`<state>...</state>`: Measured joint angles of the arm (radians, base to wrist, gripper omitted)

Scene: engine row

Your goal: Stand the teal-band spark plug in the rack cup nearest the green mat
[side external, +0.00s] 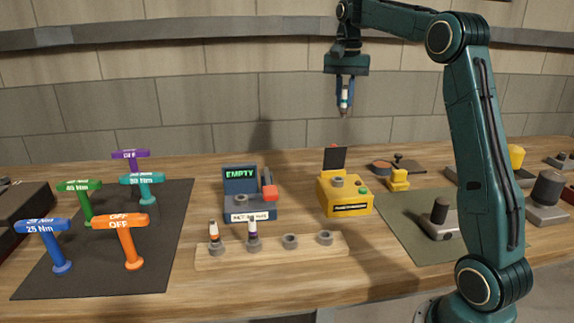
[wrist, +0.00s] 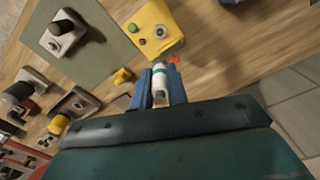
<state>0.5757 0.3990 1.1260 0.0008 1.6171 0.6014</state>
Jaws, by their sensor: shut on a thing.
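My gripper (side external: 345,95) is high above the back of the bench, pointing down. It is shut on the teal-band spark plug (side external: 344,99), a white plug with a teal ring, held upright. In the wrist view the plug (wrist: 160,85) sits between the blue fingers (wrist: 159,88). The wooden rack (side external: 270,257) lies at the front of the bench. Its two left cups hold an orange-band plug (side external: 213,232) and a purple-band plug (side external: 252,231). The two right cups look empty; the rightmost cup (side external: 325,238) is nearest the green mat (side external: 400,243). The rack is not visible in the wrist view.
A yellow machine (side external: 345,196) with a raised dark lid and a blue device (side external: 247,196) reading EMPTY stand behind the rack. Several coloured T-handle tools stand on a dark mat (side external: 100,270) at left. A black-topped part (side external: 440,216) stands on the green mat.

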